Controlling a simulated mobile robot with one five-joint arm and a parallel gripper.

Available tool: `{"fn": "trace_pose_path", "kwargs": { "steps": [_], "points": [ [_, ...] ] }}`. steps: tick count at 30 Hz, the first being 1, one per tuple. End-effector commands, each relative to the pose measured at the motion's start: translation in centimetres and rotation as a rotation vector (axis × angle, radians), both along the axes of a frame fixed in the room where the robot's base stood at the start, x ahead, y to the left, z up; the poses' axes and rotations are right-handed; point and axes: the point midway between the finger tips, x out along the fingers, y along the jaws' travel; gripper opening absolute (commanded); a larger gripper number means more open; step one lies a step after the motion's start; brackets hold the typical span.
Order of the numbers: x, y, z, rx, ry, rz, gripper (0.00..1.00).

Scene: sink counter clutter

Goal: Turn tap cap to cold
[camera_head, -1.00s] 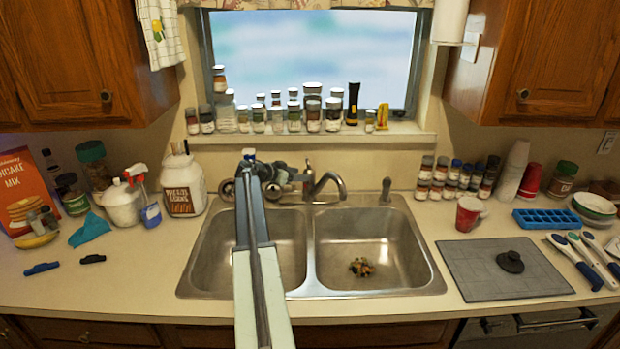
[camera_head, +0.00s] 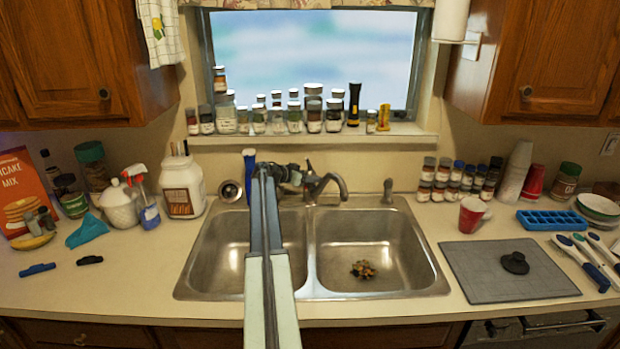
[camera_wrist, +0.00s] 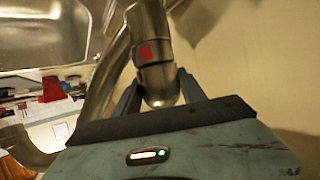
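The metal tap (camera_head: 325,186) stands behind the divider of the double sink, its curved spout over the right basin. In the wrist view, the tap body (camera_wrist: 150,22) runs down to a rounded metal cap with a red mark (camera_wrist: 147,53). My gripper (camera_wrist: 160,88) has one finger on each side of the rounded cap end, apart from each other. Whether either finger touches the metal is hard to tell. In the head view, my gripper (camera_head: 288,176) is just left of the tap, and my arm partly hides the left basin.
Spice jars (camera_head: 313,110) and a flashlight (camera_head: 353,105) line the windowsill behind the tap. A small metal fitting (camera_head: 387,190) stands right of it. A round metal strainer (camera_head: 230,190) and a white jug (camera_head: 182,187) are to the left. Food scraps (camera_head: 363,269) lie in the right basin.

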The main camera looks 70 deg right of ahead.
Motion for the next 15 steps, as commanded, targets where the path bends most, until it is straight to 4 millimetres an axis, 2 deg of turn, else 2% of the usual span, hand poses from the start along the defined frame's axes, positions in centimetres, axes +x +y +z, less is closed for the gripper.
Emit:
{"fn": "trace_pose_path", "kwargs": {
  "steps": [8,15],
  "points": [
    [-0.22,0.18,0.00,-0.001,-0.002,0.078,0.08],
    [-0.15,0.26,-0.01,-0.001,-0.003,0.239,0.08]
  ]
}}
